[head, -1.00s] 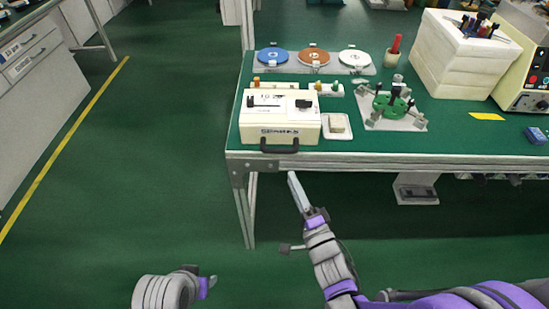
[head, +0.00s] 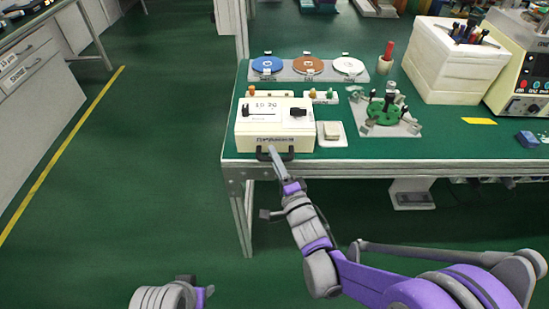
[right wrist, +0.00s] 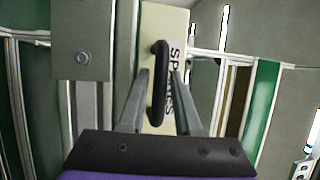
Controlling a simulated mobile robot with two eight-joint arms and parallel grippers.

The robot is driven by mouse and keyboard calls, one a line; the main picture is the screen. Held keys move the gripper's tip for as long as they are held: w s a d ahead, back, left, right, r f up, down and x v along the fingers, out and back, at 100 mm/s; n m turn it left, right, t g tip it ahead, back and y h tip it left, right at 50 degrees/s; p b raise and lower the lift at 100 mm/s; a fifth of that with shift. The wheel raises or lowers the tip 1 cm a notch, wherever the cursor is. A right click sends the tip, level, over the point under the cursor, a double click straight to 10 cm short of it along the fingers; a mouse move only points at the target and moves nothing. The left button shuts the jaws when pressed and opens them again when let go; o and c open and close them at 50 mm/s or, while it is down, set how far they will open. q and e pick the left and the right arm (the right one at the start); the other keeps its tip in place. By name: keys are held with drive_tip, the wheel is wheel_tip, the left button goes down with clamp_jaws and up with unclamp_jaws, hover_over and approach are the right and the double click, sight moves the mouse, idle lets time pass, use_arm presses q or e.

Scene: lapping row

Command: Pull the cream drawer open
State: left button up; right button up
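The cream drawer (head: 297,144) is the front of a cream box at the table's front left corner. It looks closed. Its front carries a SPARES label and a black bar handle (head: 288,156). In the right wrist view the handle (right wrist: 158,75) stands upright in the picture. My right gripper (head: 272,151) reaches up to the handle from below. In the right wrist view its two fingers (right wrist: 160,88) are apart, one on each side of the handle, with a gap showing. My left gripper (head: 205,292) is low in the head view, away from the table; its fingers are unclear.
The green table (head: 420,148) has a metal front edge just below the drawer. A small white tray (head: 331,140) stands right of the box. A plate with green parts (head: 388,117) is farther right. The floor before the table is clear.

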clamp_jaws()
idle(1.3)
